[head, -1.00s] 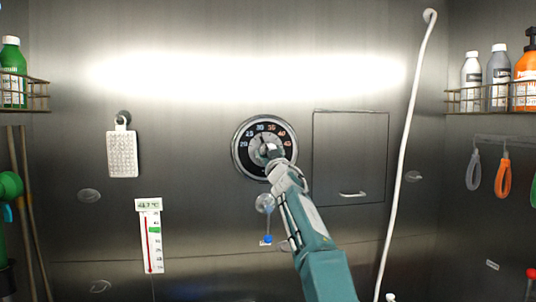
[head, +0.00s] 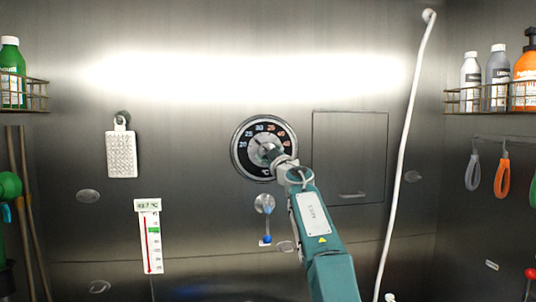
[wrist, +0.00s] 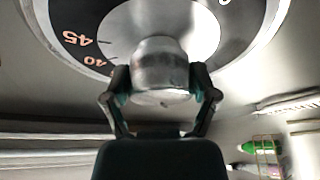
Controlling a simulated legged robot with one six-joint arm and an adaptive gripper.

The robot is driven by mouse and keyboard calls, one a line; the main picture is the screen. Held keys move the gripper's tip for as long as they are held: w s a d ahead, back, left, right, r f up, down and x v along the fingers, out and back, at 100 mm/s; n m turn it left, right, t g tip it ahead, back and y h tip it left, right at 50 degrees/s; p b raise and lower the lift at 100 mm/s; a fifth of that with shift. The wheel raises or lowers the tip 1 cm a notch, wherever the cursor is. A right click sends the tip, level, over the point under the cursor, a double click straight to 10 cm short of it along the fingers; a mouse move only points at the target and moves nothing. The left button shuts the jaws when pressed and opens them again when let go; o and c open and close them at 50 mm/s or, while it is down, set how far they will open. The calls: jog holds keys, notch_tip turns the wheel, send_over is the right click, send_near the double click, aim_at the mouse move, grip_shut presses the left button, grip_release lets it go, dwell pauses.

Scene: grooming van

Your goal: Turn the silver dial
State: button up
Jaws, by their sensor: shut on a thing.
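The silver dial (head: 257,152) is mounted on the steel back wall, with a black ring of numbers around a silver centre. In the wrist view its knob (wrist: 160,68) stands out from the silver face, and the black ring (wrist: 75,15) shows 45 and 40. My gripper (head: 272,156) is at the knob, reaching in from the lower right. In the wrist view my gripper (wrist: 161,88) has one finger on each side of the knob and is shut on it. The dial's lower right edge is partly hidden by my arm in the head view.
A blue-tipped lever (head: 266,226) hangs below the dial, left of my arm. A thermometer (head: 149,240) is at lower left. A cabinet door (head: 350,150) is right of the dial, beside a white hose (head: 402,165). Bottles stand on a wire shelf (head: 490,99).

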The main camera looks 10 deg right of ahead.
jog(key=shift+w+f, duration=0.1)
jog(key=shift+f, duration=0.15)
jog(key=o, duration=1)
jog(key=shift+a, duration=0.1)
jog(key=shift+r, duration=0.2)
jog(key=shift+s, duration=0.2)
jog(key=shift+s+f, duration=0.25)
jog(key=shift+s, duration=0.2)
jog(key=s+d, duration=0.3)
jog(key=s, duration=0.8)
jog(key=shift+s, duration=0.15)
